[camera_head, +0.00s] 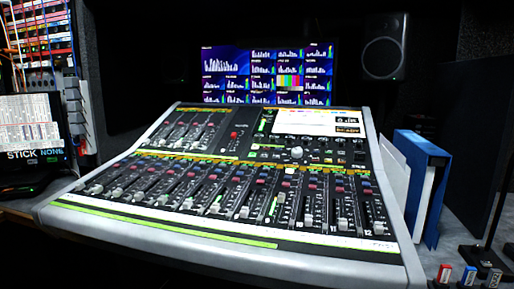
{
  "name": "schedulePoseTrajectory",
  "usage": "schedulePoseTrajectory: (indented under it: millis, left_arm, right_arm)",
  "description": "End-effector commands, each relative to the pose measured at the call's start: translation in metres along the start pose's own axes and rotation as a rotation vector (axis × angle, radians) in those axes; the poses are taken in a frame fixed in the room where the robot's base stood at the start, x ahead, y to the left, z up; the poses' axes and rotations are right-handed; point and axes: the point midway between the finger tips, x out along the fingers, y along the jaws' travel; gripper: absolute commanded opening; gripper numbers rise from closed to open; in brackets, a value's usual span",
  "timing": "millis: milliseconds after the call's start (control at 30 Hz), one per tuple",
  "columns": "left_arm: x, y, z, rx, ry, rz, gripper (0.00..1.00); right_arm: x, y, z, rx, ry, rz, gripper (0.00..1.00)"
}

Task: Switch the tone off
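A mixing console (250,248) fills the middle of the view, with rows of faders and small red and blue buttons. A small white screen (318,122) is set in its upper right part; a box there seems to read "dB" and "READY". A round light-coloured knob (297,152) sits below this screen. I cannot tell which control is the tone switch; the small labels are too small to read. Neither of my grippers is in view.
A monitor (267,74) with level bars and colour bars stands behind the console. A speaker (384,47) is at back right. Blue and white binders (428,185) stand right of the console. Small red, blue and white-topped items (468,276) are at lower right. A screen (30,130) reads "STICK NONE".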

Motion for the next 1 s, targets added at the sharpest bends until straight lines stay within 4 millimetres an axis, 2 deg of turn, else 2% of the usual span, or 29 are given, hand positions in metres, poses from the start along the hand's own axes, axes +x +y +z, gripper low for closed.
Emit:
schedulePoseTrajectory:
  millis: [333,367,533,567,1000]
  left_arm:
    - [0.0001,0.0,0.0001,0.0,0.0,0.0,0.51]
    - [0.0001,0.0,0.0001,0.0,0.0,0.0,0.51]
    - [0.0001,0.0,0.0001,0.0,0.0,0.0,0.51]
    - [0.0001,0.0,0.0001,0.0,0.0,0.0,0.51]
    - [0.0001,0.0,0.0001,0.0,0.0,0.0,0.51]
  right_arm:
    - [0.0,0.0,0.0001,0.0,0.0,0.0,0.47]
    - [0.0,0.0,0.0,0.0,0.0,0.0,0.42]
    - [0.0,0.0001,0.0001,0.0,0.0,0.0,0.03]
    - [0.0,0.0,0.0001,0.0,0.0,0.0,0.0]
    - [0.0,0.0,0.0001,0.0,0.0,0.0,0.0]
